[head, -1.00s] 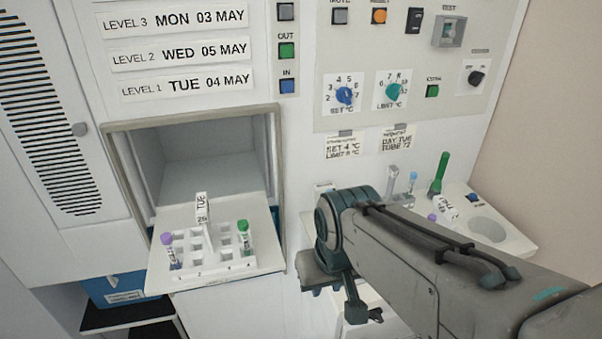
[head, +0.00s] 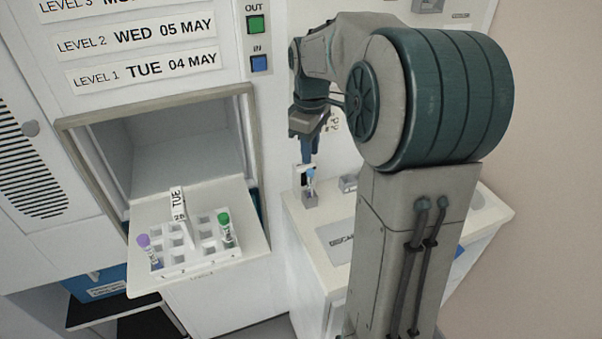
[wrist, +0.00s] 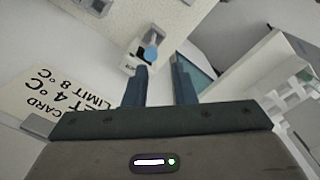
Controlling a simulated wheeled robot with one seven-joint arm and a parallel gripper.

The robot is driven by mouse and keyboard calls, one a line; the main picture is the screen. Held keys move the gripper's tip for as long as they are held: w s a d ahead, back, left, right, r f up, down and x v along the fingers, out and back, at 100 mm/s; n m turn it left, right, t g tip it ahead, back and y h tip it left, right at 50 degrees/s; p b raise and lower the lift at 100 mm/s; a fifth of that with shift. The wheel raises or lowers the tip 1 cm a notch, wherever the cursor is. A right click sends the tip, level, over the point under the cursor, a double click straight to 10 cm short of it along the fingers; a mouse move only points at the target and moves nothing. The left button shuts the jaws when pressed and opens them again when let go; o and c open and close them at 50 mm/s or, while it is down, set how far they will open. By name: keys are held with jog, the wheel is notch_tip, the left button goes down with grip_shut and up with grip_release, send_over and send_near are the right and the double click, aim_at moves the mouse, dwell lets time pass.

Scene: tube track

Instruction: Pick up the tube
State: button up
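A tube with a light-blue cap (head: 310,173) stands in a small grey holder (head: 310,199) on the white counter. My gripper (head: 309,157) points down just above this cap in the head view. In the wrist view the two dark fingers of my gripper (wrist: 161,63) are apart with nothing between them. The blue cap (wrist: 151,53) shows there just beyond the fingertips, nearer the left finger. I cannot tell whether a finger touches it. A purple-capped tube (head: 146,250) and a green-capped tube (head: 224,230) stand in the white rack (head: 185,272).
The rack sits on the lowered door (head: 253,222) of an open compartment (head: 165,150), with an upright TUE tag (head: 178,204). My arm hides much of the right counter (head: 310,232). A labelled card (wrist: 45,100) is on the panel close to my gripper.

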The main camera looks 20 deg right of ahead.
aim_at(311, 170)
jog(key=shift+w+d, duration=0.35)
jog(key=shift+w+d+f+n, duration=0.1)
jog(key=shift+f+n, duration=0.1)
jog(key=shift+n, duration=0.1)
jog(key=f+p, duration=0.1)
jog(key=f, duration=0.6)
jog(key=shift+w+f, duration=0.1)
jog(key=shift+w, duration=0.1)
jog(key=c, duration=0.4)
jog(key=shift+c, duration=0.4)
